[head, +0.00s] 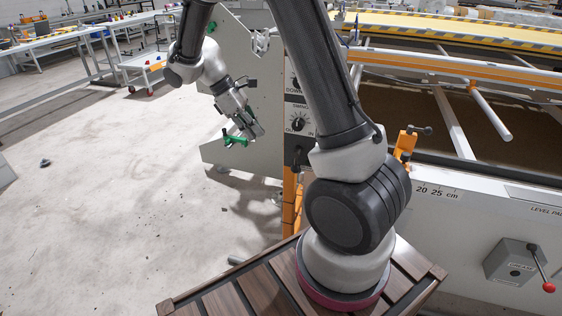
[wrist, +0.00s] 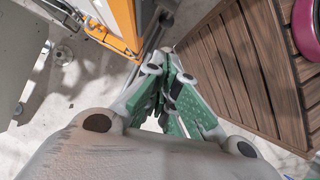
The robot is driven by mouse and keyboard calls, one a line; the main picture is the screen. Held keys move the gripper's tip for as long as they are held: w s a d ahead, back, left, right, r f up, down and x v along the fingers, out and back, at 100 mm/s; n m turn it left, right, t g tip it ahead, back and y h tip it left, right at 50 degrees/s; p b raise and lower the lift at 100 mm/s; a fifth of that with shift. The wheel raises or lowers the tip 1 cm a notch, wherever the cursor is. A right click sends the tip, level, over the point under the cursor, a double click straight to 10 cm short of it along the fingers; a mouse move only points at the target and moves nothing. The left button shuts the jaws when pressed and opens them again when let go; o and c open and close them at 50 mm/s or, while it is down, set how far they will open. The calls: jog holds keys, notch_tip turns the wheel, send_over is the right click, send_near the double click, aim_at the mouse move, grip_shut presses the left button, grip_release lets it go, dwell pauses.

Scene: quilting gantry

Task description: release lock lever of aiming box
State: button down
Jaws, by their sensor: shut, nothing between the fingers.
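I cannot tell for certain which part is the aiming box or its lock lever. A grey box (head: 515,262) on the white front panel at the lower right carries a lever with a red ball end (head: 549,287); its label is too small to read surely. An orange bracket with a dark handle (head: 407,142) stands on the machine's edge, right of my arm. In the wrist view my gripper (wrist: 170,72) is shut and empty, pointing past an orange post.
A control panel with black knobs (head: 298,122) is on the machine end, partly hidden by my arm. The orange post (wrist: 122,28) is close left of my fingers in the wrist view; a slatted wooden deck (wrist: 245,70) is right. Floor (head: 110,190) at left is mostly clear.

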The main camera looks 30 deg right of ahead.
aim_at(296, 161)
jog(key=s+d+r+x, duration=0.1)
jog(key=x, duration=1.2)
jog(key=shift+d, duration=0.15)
jog(key=shift+s+d+f+g+h, duration=0.15)
jog(key=shift+f+g+h, duration=0.25)
jog(key=shift+g+h, duration=0.1)
